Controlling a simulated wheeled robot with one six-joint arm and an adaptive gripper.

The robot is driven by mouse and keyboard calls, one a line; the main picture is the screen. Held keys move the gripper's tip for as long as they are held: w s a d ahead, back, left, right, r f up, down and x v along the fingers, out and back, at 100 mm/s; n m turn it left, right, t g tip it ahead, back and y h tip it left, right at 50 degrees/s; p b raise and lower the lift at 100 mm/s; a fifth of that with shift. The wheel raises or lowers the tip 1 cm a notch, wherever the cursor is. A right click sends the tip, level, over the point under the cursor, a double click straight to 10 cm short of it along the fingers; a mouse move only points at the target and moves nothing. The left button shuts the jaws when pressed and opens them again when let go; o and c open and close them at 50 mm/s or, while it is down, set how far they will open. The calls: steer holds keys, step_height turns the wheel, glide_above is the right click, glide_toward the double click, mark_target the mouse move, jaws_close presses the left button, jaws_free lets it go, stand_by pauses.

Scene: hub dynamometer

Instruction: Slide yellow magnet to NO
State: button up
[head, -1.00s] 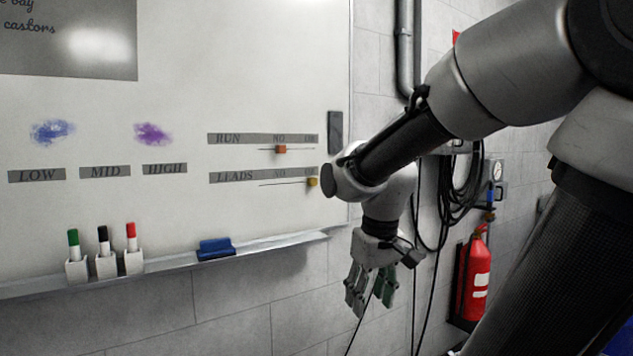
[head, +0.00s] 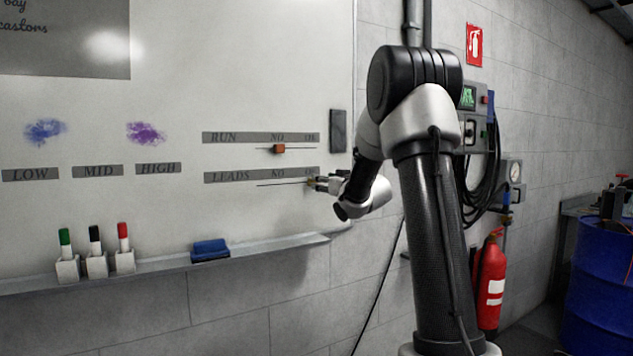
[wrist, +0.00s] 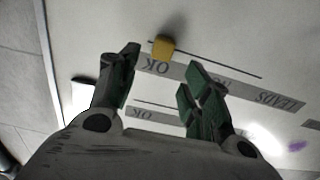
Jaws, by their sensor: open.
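The yellow magnet (wrist: 163,46) sits on the thin LEADS line, at the OK end. In the head view the yellow magnet (head: 310,182) is small and partly covered by my fingertips. The LEADS strip (head: 232,176) has NO (head: 278,173) left of OK. My gripper (head: 318,183) is at the board, right by the magnet. In the wrist view my gripper (wrist: 164,60) is open, its two fingers spread to either side of the magnet, which looks slightly beyond the tips. I cannot tell whether they touch it.
An orange-red magnet (head: 279,149) sits on the RUN line under NO. A dark plate (head: 338,131) is on the board's right edge. The tray below holds a blue eraser (head: 210,250) and marker cups (head: 96,265). A fire extinguisher (head: 490,280) stands on the right.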

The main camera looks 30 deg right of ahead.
steer(key=w, duration=0.6)
steer(key=shift+w, duration=0.35)
steer(key=shift+a+f, duration=0.1)
steer(key=shift+a, duration=0.05)
steer(key=shift+c, duration=0.2)
jaws_close()
